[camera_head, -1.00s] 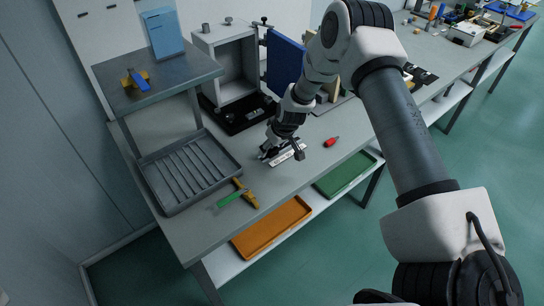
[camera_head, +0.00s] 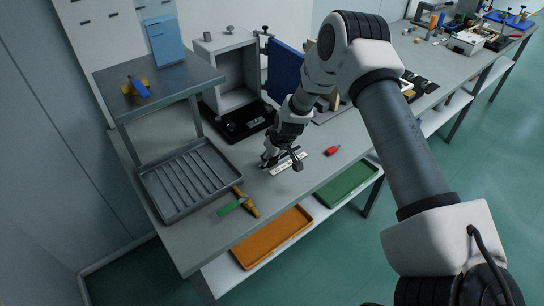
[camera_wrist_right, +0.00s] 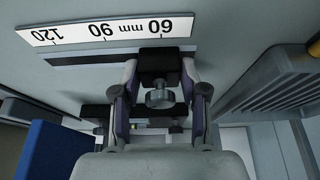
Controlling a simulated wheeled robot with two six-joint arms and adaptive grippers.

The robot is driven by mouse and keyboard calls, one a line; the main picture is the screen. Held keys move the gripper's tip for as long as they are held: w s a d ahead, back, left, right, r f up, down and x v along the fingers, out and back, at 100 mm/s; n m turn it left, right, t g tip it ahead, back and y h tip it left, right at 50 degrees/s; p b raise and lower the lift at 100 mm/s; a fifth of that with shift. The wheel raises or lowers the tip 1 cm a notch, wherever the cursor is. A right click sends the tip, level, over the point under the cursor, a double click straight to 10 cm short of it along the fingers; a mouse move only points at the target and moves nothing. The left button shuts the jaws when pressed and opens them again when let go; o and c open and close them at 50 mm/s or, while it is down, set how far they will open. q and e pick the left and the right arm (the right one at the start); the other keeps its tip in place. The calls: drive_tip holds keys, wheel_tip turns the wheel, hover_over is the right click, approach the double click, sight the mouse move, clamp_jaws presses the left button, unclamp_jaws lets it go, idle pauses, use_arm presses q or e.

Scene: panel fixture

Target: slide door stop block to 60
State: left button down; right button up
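The stop block (camera_wrist_right: 160,62) is dark, with a round metal knob (camera_wrist_right: 160,98) on its near side in the right wrist view. It sits at a dark slot beside the white scale (camera_wrist_right: 105,30), level with the upside-down 60 mark. My right gripper (camera_wrist_right: 160,75) has one finger on each side of the block, apparently touching it. In the head view my right gripper (camera_head: 268,160) is low over the bench at the left end of the scale (camera_head: 289,163) and hides the block. My left gripper is not in view.
A grey cabinet (camera_head: 228,45) with an open blue door (camera_head: 284,70) stands behind. A ribbed grey tray (camera_head: 150,190) lies left. A green-and-yellow tool (camera_head: 247,203) and a red item (camera_head: 332,150) lie on the bench near the scale. Orange (camera_head: 272,238) and green trays (camera_head: 346,184) sit below.

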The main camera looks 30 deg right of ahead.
drive_tip(key=shift+o, duration=1.1)
drive_tip(key=v, duration=0.7)
drive_tip(key=shift+r, duration=0.2)
drive_tip(key=shift+s, duration=0.1)
